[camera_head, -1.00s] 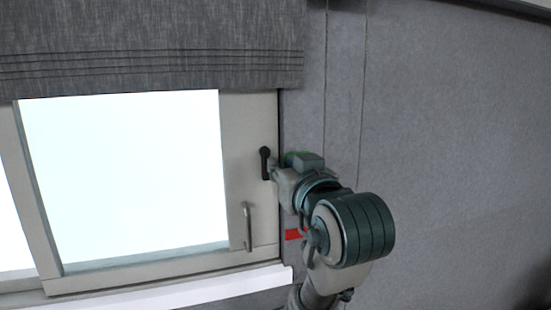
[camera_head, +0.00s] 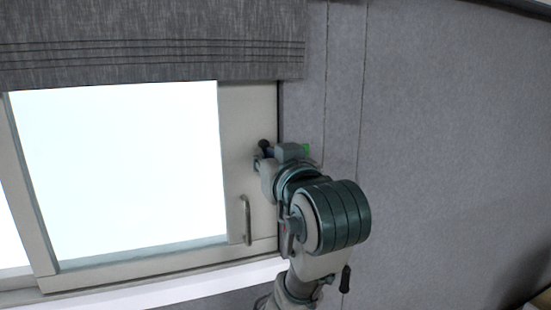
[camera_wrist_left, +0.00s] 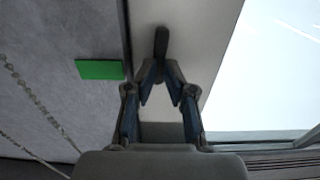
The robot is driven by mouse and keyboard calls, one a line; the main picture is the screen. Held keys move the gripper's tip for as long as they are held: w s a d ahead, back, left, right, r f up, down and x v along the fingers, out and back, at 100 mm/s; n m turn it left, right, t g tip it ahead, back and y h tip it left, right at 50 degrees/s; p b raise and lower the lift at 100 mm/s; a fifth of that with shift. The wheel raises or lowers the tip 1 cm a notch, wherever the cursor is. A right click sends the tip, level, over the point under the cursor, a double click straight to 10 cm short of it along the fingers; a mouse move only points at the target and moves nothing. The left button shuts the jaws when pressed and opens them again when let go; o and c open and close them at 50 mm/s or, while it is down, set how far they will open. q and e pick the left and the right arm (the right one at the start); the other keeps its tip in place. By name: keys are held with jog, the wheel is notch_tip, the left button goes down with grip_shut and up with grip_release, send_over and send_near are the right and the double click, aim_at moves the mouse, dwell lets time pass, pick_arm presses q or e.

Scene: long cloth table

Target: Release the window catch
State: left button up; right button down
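The window catch (camera_head: 263,144) is a small black lever on the pale right-hand frame of the window. In the head view its top shows and my gripper hides the rest. In the left wrist view the catch (camera_wrist_left: 161,42) runs down to my fingertips. My left gripper (camera_head: 259,162) is at the catch. In the left wrist view the fingers of that gripper (camera_wrist_left: 162,72) lean inward, with their tips close against both sides of the lever's end; they look shut on it. My right gripper is not in view.
A silver pull handle (camera_head: 246,220) stands on the window frame below the catch. A green patch (camera_wrist_left: 99,69) is on the grey wall beside the frame. A grey blind (camera_head: 150,40) hangs above the pane. The wall to the right is clear.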

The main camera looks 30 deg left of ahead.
pick_arm(q)
jog(key=shift+w+a+f, duration=0.2)
jog(key=shift+w+f, duration=0.05)
jog(key=shift+w, duration=0.3)
jog(key=shift+s+d, duration=0.1)
